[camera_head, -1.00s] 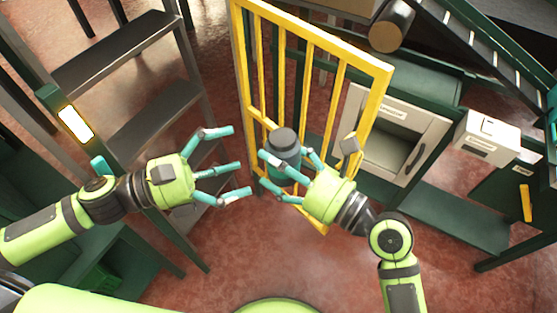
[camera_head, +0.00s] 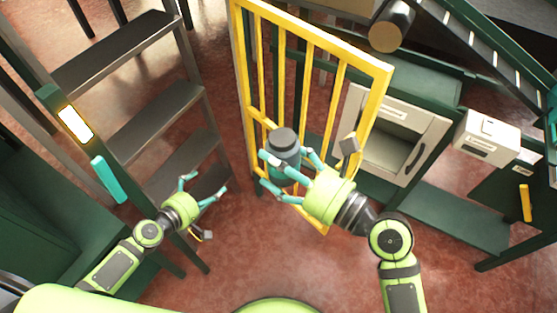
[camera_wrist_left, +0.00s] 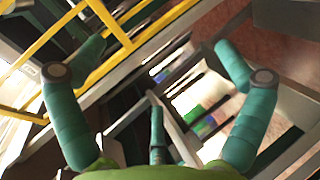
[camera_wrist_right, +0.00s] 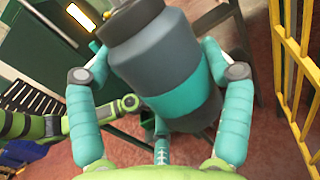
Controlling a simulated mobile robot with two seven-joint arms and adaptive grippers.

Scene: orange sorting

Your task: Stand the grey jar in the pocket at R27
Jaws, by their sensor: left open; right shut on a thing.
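The grey jar (camera_head: 284,142) has a dark grey lid and a teal band, which shows in the right wrist view (camera_wrist_right: 180,92). My right gripper (camera_head: 285,172) is shut on the jar and holds it up in front of the yellow gate. The jar looks roughly upright in the head view. My left gripper (camera_head: 205,188) is open and empty, low in front of the dark steps. In the left wrist view its fingers (camera_wrist_left: 160,95) are spread with nothing between them. I cannot make out a pocket marked R27 in any view.
The yellow barred gate (camera_head: 312,45) stands close behind the jar. Dark steps (camera_head: 150,125) rise at the left. The red floor in the front middle is clear.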

